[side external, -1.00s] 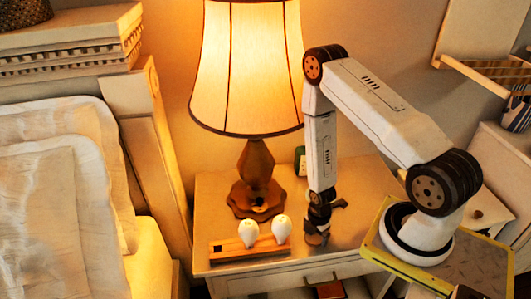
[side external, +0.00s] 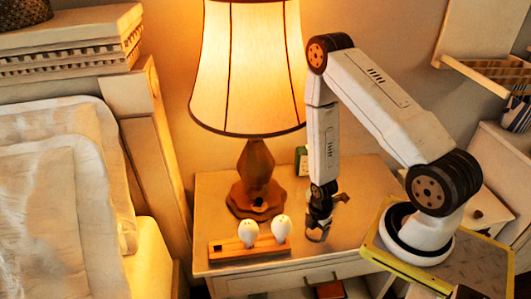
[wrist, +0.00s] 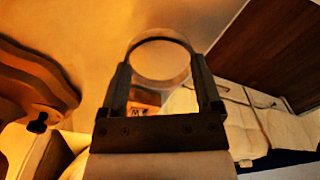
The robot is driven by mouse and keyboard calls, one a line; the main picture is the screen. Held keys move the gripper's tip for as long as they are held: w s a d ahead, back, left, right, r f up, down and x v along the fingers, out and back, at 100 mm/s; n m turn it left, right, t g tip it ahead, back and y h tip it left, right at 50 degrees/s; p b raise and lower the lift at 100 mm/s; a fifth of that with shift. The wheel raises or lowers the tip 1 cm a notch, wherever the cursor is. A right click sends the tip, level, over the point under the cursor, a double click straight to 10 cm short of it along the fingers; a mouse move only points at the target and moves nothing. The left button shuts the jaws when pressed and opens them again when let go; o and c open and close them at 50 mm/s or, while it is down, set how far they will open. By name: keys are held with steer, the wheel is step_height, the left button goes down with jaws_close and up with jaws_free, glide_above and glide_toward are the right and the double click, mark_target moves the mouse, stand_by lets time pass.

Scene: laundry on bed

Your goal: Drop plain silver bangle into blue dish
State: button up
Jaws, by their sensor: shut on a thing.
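My gripper (side external: 319,222) points down over the right part of the nightstand top and is shut on the plain silver bangle (side external: 317,236). In the wrist view the bangle (wrist: 160,82) is a round, pale band between the two fingers of my gripper (wrist: 157,62), with its opening facing the camera. In the side view it hangs at the fingertips, small and partly covered by the fingers. Whether it clears the tabletop is hard to tell. I cannot make out a blue dish in either current view.
A lit lamp (side external: 257,180) with a scalloped wooden base stands left of my gripper. A wooden holder (side external: 250,250) with two white egg-like pieces lies at the nightstand's (side external: 215,195) front left. A small green object (side external: 301,160) stands behind. The bed (side external: 50,200) is at the left.

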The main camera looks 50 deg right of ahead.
step_height(320, 180, up, 8)
steer(key=shift+f, duration=0.25)
stand_by(0.4)
steer(key=shift+d, duration=0.1)
stand_by(0.5)
steer(key=w+d, duration=0.3)
steer(key=d, duration=0.4)
steer(key=w+d+r, duration=0.1)
steer(key=w+d, duration=0.2)
steer(key=d, duration=0.5)
steer(key=shift+w+d+r, duration=0.15)
steer(key=shift+r, duration=0.05)
steer(key=shift+f, duration=0.1)
steer(key=shift+f, duration=4.8)
